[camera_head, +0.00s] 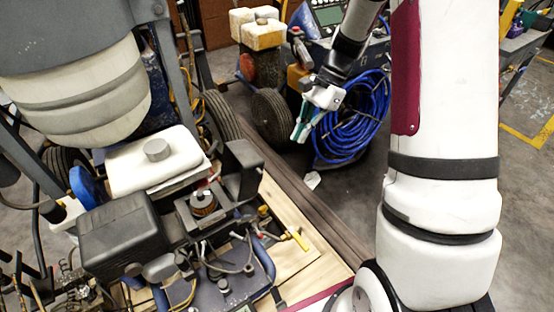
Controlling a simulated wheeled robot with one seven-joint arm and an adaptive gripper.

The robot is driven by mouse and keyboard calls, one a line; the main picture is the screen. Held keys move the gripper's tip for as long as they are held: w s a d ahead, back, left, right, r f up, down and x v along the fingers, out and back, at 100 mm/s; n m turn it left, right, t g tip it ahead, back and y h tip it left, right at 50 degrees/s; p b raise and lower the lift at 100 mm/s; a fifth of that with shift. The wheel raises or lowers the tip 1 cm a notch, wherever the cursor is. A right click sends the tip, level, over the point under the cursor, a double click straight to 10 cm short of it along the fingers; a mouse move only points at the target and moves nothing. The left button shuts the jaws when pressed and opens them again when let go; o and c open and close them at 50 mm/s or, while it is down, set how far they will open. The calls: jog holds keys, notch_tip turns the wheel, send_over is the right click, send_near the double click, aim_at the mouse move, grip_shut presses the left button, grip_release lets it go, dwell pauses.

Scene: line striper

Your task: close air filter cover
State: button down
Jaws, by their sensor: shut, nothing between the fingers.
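The engine of the line striper fills the lower left. A small round orange-brown part (203,203), which looks like the air filter, sits exposed in a dark housing. A dark grey box-like piece (243,165) stands upright just behind and right of it and looks like the air filter cover, swung open. Its hinge is too small to make out. My gripper (299,132), with teal fingertips, is shut and empty. It points down in the air, right of and beyond the cover, clearly apart from it.
A white fuel tank (155,160) and a black engine box (125,235) flank the filter. A large striped hopper (75,90) overhangs the left. A coiled blue hose (355,120) hangs behind my gripper. Bare floor shows beyond the wooden beam (300,205).

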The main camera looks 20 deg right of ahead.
aim_at(243, 173)
jog(key=s+a+f+b, duration=0.1)
jog(key=a+f+b, duration=0.2)
jog(key=a+f, duration=0.4)
jog(key=shift+s+a+f, duration=0.25)
jog(key=shift+s+a, duration=0.1)
jog(key=shift+a, duration=0.4)
jog(key=shift+s+a+r+p, duration=0.1)
jog(key=shift+a+r+p, duration=0.25)
jog(key=shift+p, duration=0.4)
